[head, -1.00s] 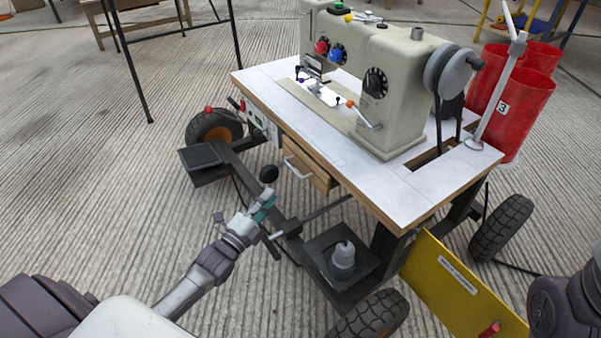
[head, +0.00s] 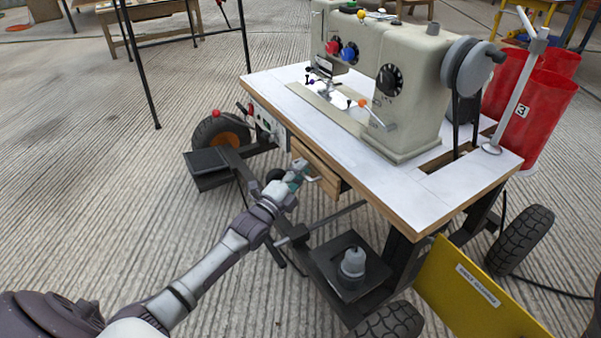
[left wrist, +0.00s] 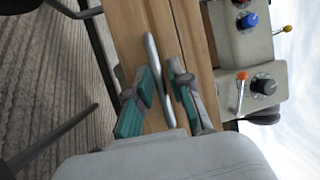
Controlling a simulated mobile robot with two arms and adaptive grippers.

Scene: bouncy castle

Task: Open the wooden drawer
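The wooden drawer (head: 322,166) sits under the white tabletop of the sewing machine table, its front close to the table edge. Its pale bar handle (head: 314,179) also shows in the left wrist view (left wrist: 151,50), running across the wooden drawer front (left wrist: 125,28). My left gripper (head: 301,170) is at the handle. In the left wrist view its teal-padded fingers (left wrist: 160,84) are apart, one on each side of the bar, with gaps showing. My right gripper is not in view.
The sewing machine (head: 395,85) stands on the white tabletop (head: 290,103). Red bins (head: 535,115) stand at the right.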

